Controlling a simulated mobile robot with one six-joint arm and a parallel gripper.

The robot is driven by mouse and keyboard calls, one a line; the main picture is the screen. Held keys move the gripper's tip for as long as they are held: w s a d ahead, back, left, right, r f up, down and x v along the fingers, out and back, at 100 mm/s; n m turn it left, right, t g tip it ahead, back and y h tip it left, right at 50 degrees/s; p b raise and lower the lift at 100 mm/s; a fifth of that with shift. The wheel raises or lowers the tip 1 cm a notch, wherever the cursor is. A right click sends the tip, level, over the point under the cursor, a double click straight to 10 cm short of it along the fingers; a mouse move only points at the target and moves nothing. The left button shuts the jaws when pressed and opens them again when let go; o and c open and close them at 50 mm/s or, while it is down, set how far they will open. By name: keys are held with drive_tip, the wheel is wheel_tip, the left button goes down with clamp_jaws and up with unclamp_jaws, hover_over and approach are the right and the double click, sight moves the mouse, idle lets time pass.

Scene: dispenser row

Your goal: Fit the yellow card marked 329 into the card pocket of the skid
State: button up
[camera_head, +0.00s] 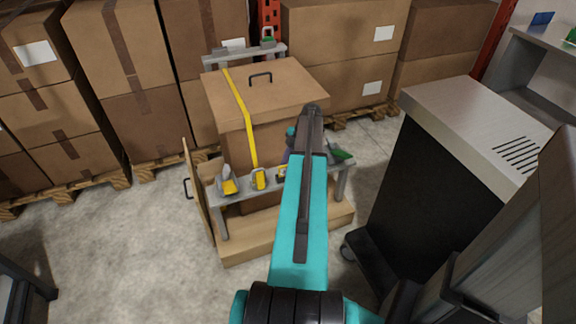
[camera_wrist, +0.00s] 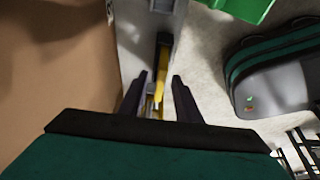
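A yellow card (camera_wrist: 158,88) shows nearly edge-on in the wrist view, standing in or against a narrow dark slot (camera_wrist: 163,42) that looks like the card pocket. I cannot tell how deep it sits, and its number is not readable. My gripper (camera_wrist: 160,80) is open; its two dark fingers stand apart on either side of the card, with a gap on each side. The skid (camera_head: 245,250) carries a large brown box and a grey front rail (camera_head: 222,187) in the head view. There, my arm hides the gripper tips and most of the pocket.
Yellow-marked fittings (camera_head: 229,186) sit along the rail, left of my arm. A green part (camera_head: 340,154) sits at its right; green also shows in the wrist view (camera_wrist: 243,8). A grey-topped cabinet (camera_head: 480,130) stands close on the right. Open floor lies left.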

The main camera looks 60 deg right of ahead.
drive_tip(key=v, duration=1.3)
drive_tip(key=shift+r, duration=0.2)
idle(0.7)
